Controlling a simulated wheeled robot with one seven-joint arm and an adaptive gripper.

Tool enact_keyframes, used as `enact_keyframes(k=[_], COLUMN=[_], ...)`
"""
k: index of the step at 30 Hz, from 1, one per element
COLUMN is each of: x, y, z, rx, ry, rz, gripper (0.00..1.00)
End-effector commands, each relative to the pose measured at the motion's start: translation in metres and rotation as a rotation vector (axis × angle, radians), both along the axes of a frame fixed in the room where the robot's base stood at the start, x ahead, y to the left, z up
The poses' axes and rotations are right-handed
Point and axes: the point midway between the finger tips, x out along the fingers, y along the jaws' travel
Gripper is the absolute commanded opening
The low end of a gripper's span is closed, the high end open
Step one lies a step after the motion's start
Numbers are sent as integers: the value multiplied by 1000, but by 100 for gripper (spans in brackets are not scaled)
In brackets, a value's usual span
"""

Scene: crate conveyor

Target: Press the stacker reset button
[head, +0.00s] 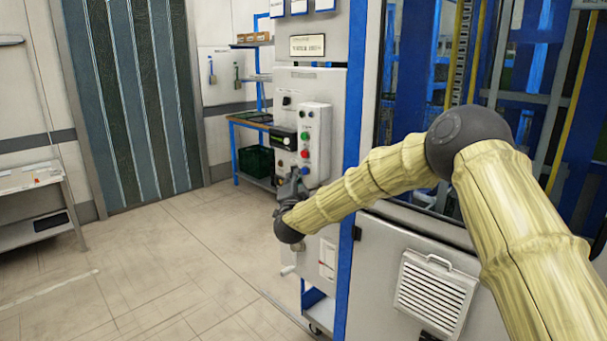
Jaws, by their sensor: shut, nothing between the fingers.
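A light grey control box (317,152) is mounted on the front of a tall grey cabinet (335,92). It carries a column of small buttons, among them a green one (305,135), a red one (305,154) and a blue one (305,171) near the bottom. Their labels are too small to read, so I cannot tell by lettering which is the stacker reset button. My gripper (293,178) is shut and empty, just left of and slightly below the blue button. I cannot tell whether it touches the panel.
A blue-framed rack (237,150) with a dark green crate (256,161) stands behind the cabinet. A white vented panel (436,290) and the blue-framed machine lie to the right. A grey table (28,190) stands at the far left. The tiled floor between is clear.

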Motion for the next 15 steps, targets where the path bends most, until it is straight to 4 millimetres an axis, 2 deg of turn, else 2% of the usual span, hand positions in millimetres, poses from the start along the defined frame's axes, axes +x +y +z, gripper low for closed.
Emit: enact_keyframes(k=[15], x=[-6], y=[6], z=[-1], rx=[-1], ry=[2], rz=[2], gripper=[0])
